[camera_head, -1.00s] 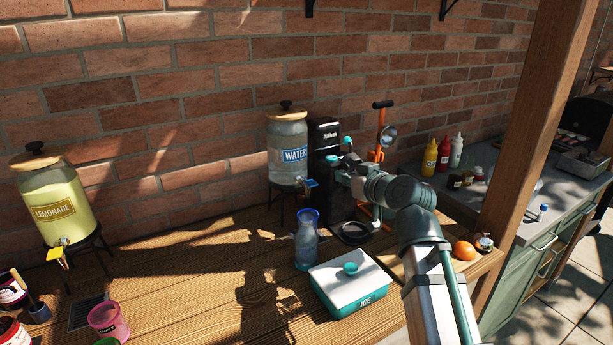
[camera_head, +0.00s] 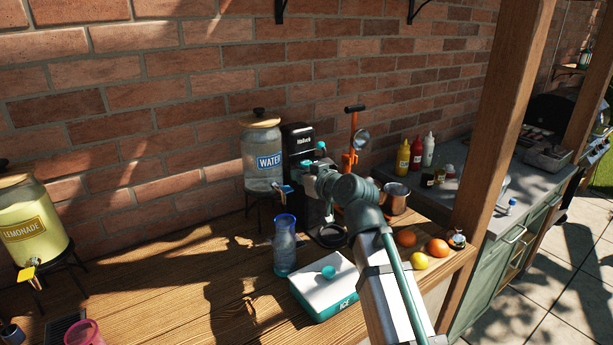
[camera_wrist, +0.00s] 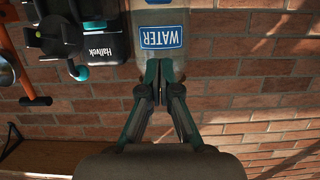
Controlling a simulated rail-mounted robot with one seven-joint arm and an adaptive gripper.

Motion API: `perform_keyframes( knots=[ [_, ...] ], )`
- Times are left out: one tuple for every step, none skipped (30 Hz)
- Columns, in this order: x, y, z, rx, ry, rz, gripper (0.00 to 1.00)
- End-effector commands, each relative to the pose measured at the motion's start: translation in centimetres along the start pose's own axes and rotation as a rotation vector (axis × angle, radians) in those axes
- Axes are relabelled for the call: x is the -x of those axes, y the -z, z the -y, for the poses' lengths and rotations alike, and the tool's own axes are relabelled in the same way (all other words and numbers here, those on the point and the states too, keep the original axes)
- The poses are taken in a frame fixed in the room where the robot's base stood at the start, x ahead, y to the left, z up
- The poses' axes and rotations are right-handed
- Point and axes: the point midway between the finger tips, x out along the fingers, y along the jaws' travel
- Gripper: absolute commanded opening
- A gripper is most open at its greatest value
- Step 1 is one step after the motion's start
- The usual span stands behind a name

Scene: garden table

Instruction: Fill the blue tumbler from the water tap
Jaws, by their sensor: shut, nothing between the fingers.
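The water dispenser (camera_head: 262,165) is a glass jar with a wooden lid and a blue WATER label, raised on a dark stand. Its tap with a blue handle (camera_head: 285,189) juts out low on the front. The blue tumbler (camera_head: 285,258), a tall see-through blue vessel with a bright blue rim, stands upright on the table in front of and below the tap, not under the spout. My gripper (camera_head: 306,177) is just right of the tap. In the wrist view its fingertips (camera_wrist: 160,88) meet, empty, below the WATER label; the tap is not visible there.
A black machine (camera_head: 300,137) stands right of the dispenser. A teal and white ice box (camera_head: 325,285) sits right of the tumbler. Oranges and a lemon (camera_head: 419,261) lie at the right. The lemonade dispenser (camera_head: 32,225) and a pink cup (camera_head: 84,334) are left. Table between is clear.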

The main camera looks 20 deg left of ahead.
Motion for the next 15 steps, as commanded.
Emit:
perform_keyframes(
  knots=[
    [-1.3,0.4,-0.1,-0.001,0.002,0.002,0.0],
    [-1.9,0.4,0.0,0.0,0.002,0.002,0.0],
    [-2.8,0.4,0.0,0.0,0.002,0.002,0.0],
    [-3.4,0.4,0.0,0.0,0.002,0.003,0.0],
    [-3.9,0.4,-0.1,0.0,0.002,0.002,0.0],
    [-4.7,0.4,-0.1,0.0,0.001,0.002,0.0],
    [-4.8,-0.1,0.0,0.0,0.001,0.003,0.0],
    [-4.6,-0.7,0.0,0.0,0.0,0.003,0.0],
    [-4.6,-1.3,0.0,-0.001,0.0,0.003,0.0],
    [-4.7,-1.6,0.0,-0.001,0.0,0.002,0.0],
    [-4.8,-2.0,0.1,-0.001,0.0,0.002,0.0],
    [-4.9,-2.3,0.0,-0.001,0.0,0.002,0.0],
    [-5.0,-2.6,0.0,0.0,0.0,0.002,0.0],
    [-5.0,-2.8,0.0,0.0,0.0,0.002,0.0],
    [-5.1,-3.1,0.0,0.0,0.0,0.001,0.0]
  ],
)
